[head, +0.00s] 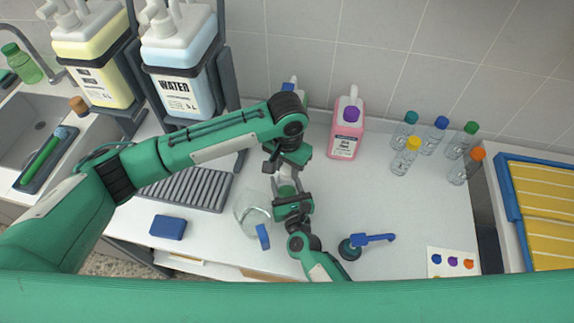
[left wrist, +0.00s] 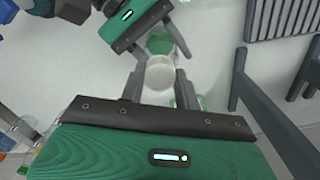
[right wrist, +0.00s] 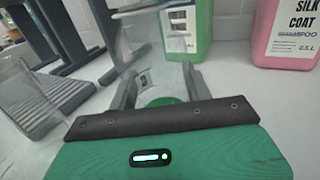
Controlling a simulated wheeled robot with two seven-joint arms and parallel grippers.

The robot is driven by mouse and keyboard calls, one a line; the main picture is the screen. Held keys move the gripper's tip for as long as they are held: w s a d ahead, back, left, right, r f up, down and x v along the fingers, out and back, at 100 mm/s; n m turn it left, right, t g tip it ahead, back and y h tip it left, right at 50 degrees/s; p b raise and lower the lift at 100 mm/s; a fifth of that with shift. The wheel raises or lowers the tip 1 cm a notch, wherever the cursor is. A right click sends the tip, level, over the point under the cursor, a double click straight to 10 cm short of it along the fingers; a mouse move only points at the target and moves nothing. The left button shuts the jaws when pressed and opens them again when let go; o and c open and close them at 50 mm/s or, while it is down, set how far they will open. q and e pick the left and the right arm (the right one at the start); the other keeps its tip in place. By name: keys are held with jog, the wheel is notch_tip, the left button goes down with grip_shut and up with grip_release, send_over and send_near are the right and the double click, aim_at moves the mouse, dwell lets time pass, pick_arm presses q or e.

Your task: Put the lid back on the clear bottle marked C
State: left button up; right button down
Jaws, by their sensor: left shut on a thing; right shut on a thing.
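My left gripper (head: 286,170) comes down from above and is shut on a clear bottle. In the left wrist view the pale round open mouth of the clear bottle (left wrist: 160,73) shows between the fingers. In the right wrist view the clear bottle (right wrist: 150,74) carries a small dark mark, too blurred to read. My right gripper (head: 290,196) is shut on a green lid (right wrist: 164,102). The green lid (left wrist: 160,43) is close beside the bottle in the left wrist view, apart from its mouth. In the head view the arms largely hide both things.
A clear pitcher (head: 252,212) stands just left of the grippers. A blue-handled tool (head: 372,238) lies to the right. A pink shampoo jug (head: 347,130) and several capped bottles (head: 437,135) stand behind. A blue sponge (head: 168,227) lies left. The counter's right middle is clear.

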pick_arm(q)
jog(key=m, duration=0.4)
jog(key=shift+m, duration=0.4)
jog(key=o, duration=1.1)
jog(key=shift+o, duration=0.2)
notch_tip(320, 180, up, 12)
pick_arm(e)
jog(key=c, duration=0.6)
grip_release()
jog(key=shift+o, duration=0.2)
